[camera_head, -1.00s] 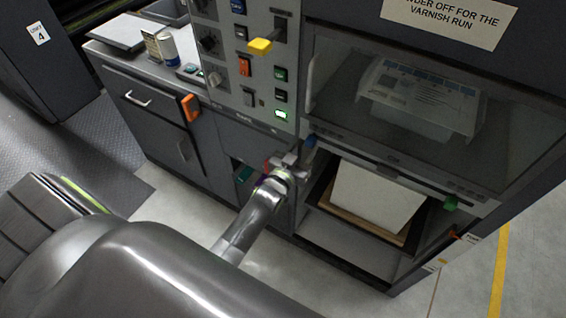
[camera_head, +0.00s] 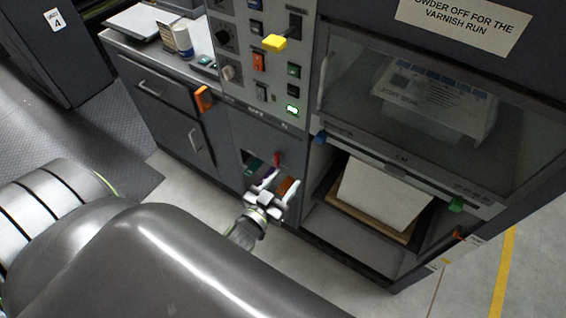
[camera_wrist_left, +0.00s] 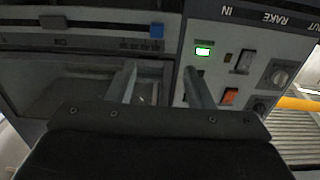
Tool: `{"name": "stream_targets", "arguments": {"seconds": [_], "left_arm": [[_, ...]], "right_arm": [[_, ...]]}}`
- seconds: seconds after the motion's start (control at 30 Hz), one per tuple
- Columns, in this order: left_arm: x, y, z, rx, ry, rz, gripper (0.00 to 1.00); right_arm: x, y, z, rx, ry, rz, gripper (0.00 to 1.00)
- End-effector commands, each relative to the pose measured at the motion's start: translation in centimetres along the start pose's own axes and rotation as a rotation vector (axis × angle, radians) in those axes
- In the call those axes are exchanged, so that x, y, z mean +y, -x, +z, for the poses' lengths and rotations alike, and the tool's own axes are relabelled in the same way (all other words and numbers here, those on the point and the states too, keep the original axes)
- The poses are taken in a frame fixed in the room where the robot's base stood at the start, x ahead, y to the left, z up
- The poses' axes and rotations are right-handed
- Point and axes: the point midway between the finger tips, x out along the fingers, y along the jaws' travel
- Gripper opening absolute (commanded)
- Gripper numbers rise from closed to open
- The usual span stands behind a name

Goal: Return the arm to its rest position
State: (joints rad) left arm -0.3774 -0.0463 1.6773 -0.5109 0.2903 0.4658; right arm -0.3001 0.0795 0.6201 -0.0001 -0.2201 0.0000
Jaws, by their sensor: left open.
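My left gripper (camera_head: 281,188) is open and empty in the head view. It is in front of the lower part of the machine's control column, beside a recess with coloured parts, and seems apart from the machine. In the left wrist view its two fingers (camera_wrist_left: 158,88) stand spread, with the grey machine front beyond them and nothing between them. My left arm fills the lower left of the head view. My right gripper is in neither view.
The control panel (camera_head: 258,98) carries a yellow-tipped lever (camera_head: 275,43) and a lit green switch (camera_head: 292,109). A blue knob (camera_head: 320,137) sits left of the open bay holding a white stack (camera_head: 383,196). An orange handle (camera_head: 204,99) juts from the left cabinet. Pale floor lies in front.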

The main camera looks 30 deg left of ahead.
Motion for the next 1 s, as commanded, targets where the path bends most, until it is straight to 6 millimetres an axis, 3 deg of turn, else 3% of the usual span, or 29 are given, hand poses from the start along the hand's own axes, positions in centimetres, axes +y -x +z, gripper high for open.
{"name": "stream_targets", "arguments": {"seconds": [0.43,0.57,0.67,0.77,0.87,1.0], "left_arm": [[0.0,0.0,0.0,-0.001,0.0,0.0,0.47],[-0.2,0.2,2.2,-0.047,0.001,-0.008,0.47],[-0.8,1.2,7.0,-0.156,0.003,-0.026,0.47],[-1.6,3.2,13.9,-0.321,0.003,-0.052,0.47],[-2.4,6.5,21.0,-0.506,-0.001,-0.076,0.47],[-3.5,12.6,29.8,-0.767,-0.008,-0.102,0.47]], "right_arm": [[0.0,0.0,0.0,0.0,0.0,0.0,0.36],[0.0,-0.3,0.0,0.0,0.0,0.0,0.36],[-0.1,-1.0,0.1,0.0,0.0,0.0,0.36],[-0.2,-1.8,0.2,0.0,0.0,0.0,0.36],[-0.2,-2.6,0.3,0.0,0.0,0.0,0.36],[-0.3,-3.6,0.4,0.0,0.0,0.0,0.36]]}}
